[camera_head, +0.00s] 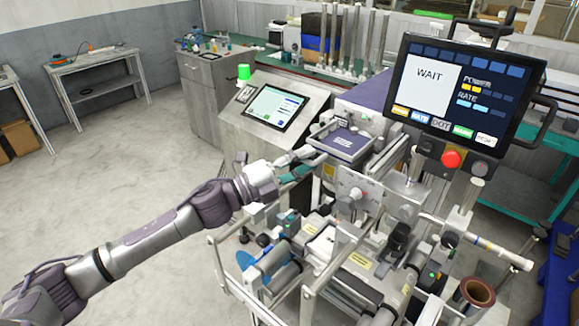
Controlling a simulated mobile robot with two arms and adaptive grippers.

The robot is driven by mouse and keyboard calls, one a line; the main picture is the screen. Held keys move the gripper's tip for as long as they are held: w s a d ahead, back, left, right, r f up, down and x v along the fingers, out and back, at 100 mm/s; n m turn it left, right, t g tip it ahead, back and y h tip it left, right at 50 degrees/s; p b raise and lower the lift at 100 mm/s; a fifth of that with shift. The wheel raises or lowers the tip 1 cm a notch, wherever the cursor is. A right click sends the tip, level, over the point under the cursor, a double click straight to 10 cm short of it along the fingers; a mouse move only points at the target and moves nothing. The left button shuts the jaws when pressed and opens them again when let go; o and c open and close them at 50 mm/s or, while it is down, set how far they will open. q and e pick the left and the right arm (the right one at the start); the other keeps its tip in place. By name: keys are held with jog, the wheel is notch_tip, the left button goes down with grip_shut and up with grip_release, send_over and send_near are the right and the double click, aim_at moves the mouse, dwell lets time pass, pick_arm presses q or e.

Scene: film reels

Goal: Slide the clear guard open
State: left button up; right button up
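My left gripper (301,163) is at the left side of the machine, near the dark-topped box on its upper part. Its fingers are small and overlap machine parts, so I cannot tell whether they are open or shut. A silver rod frame (322,280) stands at the machine's lower front, around rollers and a blue disc (248,264). It may carry the clear guard, but I cannot make out a clear panel for certain. The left gripper is above and behind this frame, apart from its front bars. My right gripper is not in view.
A large screen (432,75) reading WAIT hangs at upper right, with a red button (451,159) below it. A slanted console (272,107) with a green lamp stands behind the gripper. A brown roll (477,291) is at lower right. The floor at left is clear.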

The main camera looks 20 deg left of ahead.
pick_arm(q)
jog(key=v, duration=1.1)
jog(key=shift+s+a, duration=0.25)
jog(key=shift+s, duration=0.05)
jog(key=shift+f, duration=0.1)
